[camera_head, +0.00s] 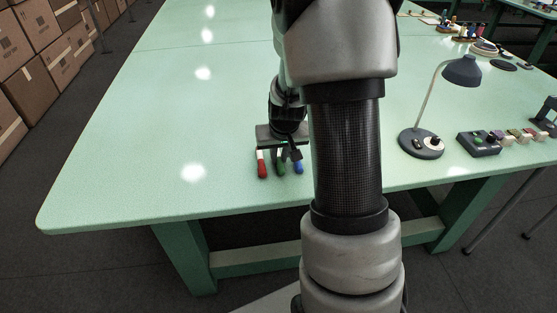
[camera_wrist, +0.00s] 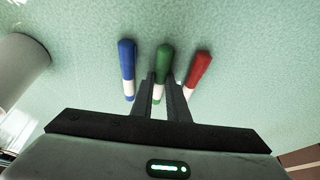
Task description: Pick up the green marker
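The green marker (camera_wrist: 164,62) lies on the table between two other markers, with a white section at its near end. It also shows in the head view (camera_head: 281,168), partly hidden by my gripper. My gripper (camera_wrist: 160,76) points down at it. Its two dark fingers stand apart, one on each side of the marker's white section in the wrist view. Any contact between fingers and marker is not clear. The head view shows my gripper (camera_head: 290,154) low over the markers.
A blue marker (camera_wrist: 127,58) lies left of the green one and a red marker (camera_wrist: 199,68) right of it, both close by. In the head view, a desk lamp (camera_head: 462,71) and a button box (camera_head: 479,143) stand to the right. The green table (camera_head: 130,150) is bare on the left.

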